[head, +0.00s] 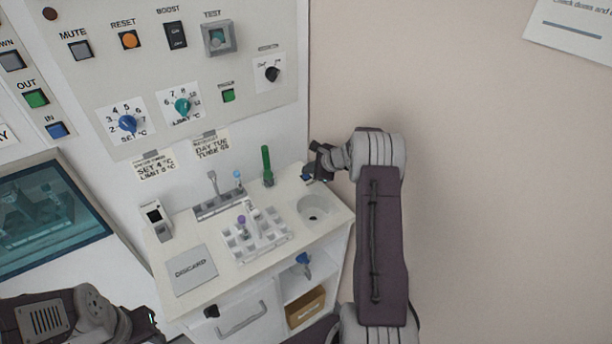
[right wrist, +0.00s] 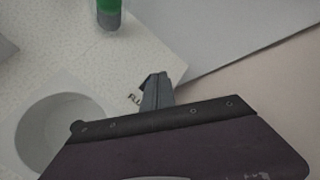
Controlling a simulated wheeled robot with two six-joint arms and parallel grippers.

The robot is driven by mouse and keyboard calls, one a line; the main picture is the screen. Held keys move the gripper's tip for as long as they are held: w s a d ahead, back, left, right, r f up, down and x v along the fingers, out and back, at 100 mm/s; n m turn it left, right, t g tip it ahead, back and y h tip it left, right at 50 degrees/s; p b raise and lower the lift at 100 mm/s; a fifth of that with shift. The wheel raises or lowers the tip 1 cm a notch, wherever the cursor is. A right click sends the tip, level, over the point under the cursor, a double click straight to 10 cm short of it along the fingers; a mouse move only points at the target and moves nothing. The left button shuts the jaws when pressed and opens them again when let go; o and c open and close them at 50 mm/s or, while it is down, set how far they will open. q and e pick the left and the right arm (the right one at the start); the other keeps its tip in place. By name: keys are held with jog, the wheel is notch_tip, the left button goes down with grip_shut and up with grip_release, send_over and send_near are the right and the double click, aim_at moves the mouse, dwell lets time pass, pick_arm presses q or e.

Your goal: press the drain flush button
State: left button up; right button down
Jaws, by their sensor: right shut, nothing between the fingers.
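The drain basin (head: 314,207) is a round recess at the right end of the white counter; it also shows at the left of the right wrist view (right wrist: 58,128). My right gripper (head: 309,174) reaches down to the counter's back right corner, behind the basin. In the right wrist view its fingers (right wrist: 155,92) are shut and empty, over a partly covered dark label. The flush button cannot be made out; the fingers hide that spot, and I cannot tell whether they touch it. My left arm is at the lower left of the head view; its gripper's jaws are not clear.
A green-capped tube (head: 267,166) stands left of my right gripper. A white rack (head: 262,238) and a grey discard pad (head: 190,270) lie on the counter. A control panel (head: 255,118) with knobs and buttons is on the wall.

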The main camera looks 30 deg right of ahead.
aim_at(308, 176)
jog(key=shift+f, duration=0.3)
jog(key=shift+r, duration=0.15)
dwell(0.3)
jog(key=shift+r+p, duration=0.45)
jog(key=shift+r, duration=0.35)
notch_tip(308, 176, up, 5)
jog(key=p, duration=0.4)
dwell(0.6)
